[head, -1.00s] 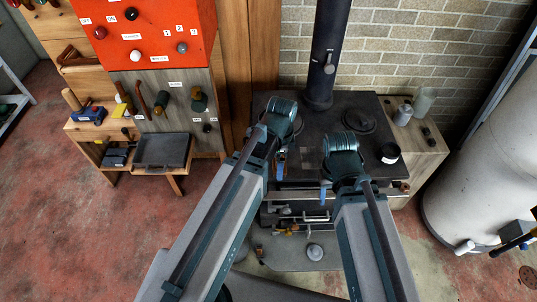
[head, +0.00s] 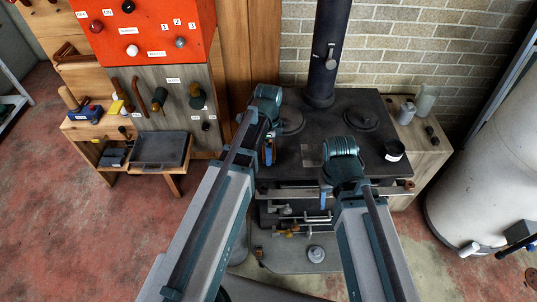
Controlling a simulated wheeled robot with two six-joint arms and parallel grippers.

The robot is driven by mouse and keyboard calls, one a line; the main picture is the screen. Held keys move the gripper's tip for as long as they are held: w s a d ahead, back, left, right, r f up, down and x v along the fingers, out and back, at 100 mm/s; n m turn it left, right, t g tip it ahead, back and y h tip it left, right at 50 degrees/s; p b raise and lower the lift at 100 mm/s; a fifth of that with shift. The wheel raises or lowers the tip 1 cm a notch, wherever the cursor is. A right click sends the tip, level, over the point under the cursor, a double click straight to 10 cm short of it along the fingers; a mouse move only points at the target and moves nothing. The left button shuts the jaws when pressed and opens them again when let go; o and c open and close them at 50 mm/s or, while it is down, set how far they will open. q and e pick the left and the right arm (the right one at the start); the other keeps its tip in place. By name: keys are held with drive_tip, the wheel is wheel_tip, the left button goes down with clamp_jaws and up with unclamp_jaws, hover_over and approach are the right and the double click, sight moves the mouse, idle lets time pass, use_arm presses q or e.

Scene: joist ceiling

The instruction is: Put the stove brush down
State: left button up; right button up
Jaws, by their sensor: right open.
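The black stove (head: 372,100) stands in the middle against the brick wall, with round lids on its flat top. My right gripper (head: 326,196) is open, with a blue finger showing at the stove's front edge by the front rail (head: 385,190). My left gripper (head: 268,152) is over the left part of the stove top; its jaws are mostly hidden and I cannot tell whether they hold anything. I cannot pick out the stove brush for sure. Small tools with orange-brown parts (head: 287,234) show low at the stove's front, too small to name.
A black round cup (head: 394,150) sits on the stove top's right edge. A metal can (head: 406,112) and a glass jar (head: 426,99) stand on the wooden side cabinet. The stovepipe (head: 325,50) rises at the back. A grey tray (head: 160,150) and white tank (head: 490,170) flank the stove.

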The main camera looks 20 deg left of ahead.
use_arm(q)
drive_tip(key=shift+f, duration=0.3)
use_arm(e)
drive_tip(key=shift+f, duration=0.25)
use_arm(q)
drive_tip(key=shift+f, duration=0.2)
drive_tip(key=o, duration=0.8)
use_arm(e)
drive_tip(key=shift+f, duration=0.15)
use_arm(q)
drive_tip(key=shift+r, duration=0.15)
wheel_tip(320, 180, up, 12)
drive_tip(key=p, duration=1.2)
drive_tip(key=shift+r, duration=0.1)
drive_tip(key=s+d+n, duration=0.3)
drive_tip(key=s, duration=0.1)
drive_tip(key=s+d+n, duration=0.4)
drive_tip(key=s, duration=0.1)
drive_tip(key=s+d+n+y, duration=0.1)
drive_tip(key=s+d+n, duration=0.2)
drive_tip(key=s+n, duration=0.1)
drive_tip(key=shift+s+d, duration=0.25)
drive_tip(key=shift+s, duration=0.4)
use_arm(e)
wheel_tip(320, 180, up, 12)
